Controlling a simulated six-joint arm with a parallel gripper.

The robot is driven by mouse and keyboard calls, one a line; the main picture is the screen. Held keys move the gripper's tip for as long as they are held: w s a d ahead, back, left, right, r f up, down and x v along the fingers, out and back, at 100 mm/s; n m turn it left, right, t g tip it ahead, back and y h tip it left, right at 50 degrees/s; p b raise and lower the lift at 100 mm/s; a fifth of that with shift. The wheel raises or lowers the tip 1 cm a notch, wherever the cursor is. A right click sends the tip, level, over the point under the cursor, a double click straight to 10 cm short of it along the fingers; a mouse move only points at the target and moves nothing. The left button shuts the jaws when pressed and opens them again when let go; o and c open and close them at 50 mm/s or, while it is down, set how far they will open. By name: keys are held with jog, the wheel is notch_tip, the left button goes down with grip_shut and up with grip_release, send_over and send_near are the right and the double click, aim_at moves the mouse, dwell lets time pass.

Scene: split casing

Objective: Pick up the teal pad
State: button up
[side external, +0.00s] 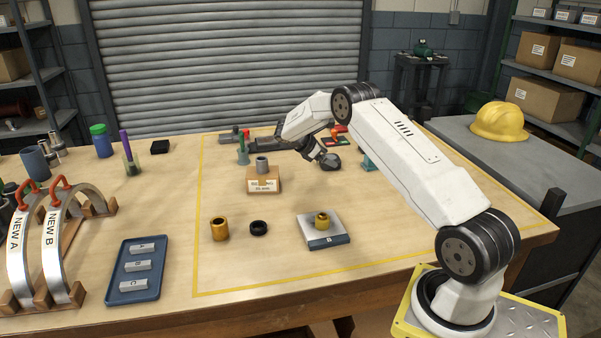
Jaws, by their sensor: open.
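A small teal piece (368,163), which looks like the teal pad, is on the table towards the back right, partly hidden behind my white arm. My gripper (329,161) is low over the back of the table, to the left of the teal piece and apart from it in the picture. The gripper is small and dark here. It is open, and I see nothing held in it. The exact gap to the table cannot be told.
In front are a brass sleeve (219,229), a black ring (258,228) and a blue-grey block (329,242) bearing a brass part.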

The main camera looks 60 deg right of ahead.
jog(key=s+d+g, duration=0.1)
jog(key=d, duration=0.1)
jog(key=s+d+g+h, duration=0.1)
jog(key=d, duration=0.2)
jog(key=s+d+g, duration=0.1)
jog(key=s+d, duration=0.1)
jog(key=d, duration=0.1)
jog(key=shift+d+f, duration=0.15)
jog(key=shift+f, duration=0.2)
jog(key=shift+x, duration=3.9)
jog(key=shift+r, duration=0.2)
grip_shut()
jog(key=shift+r, duration=0.15)
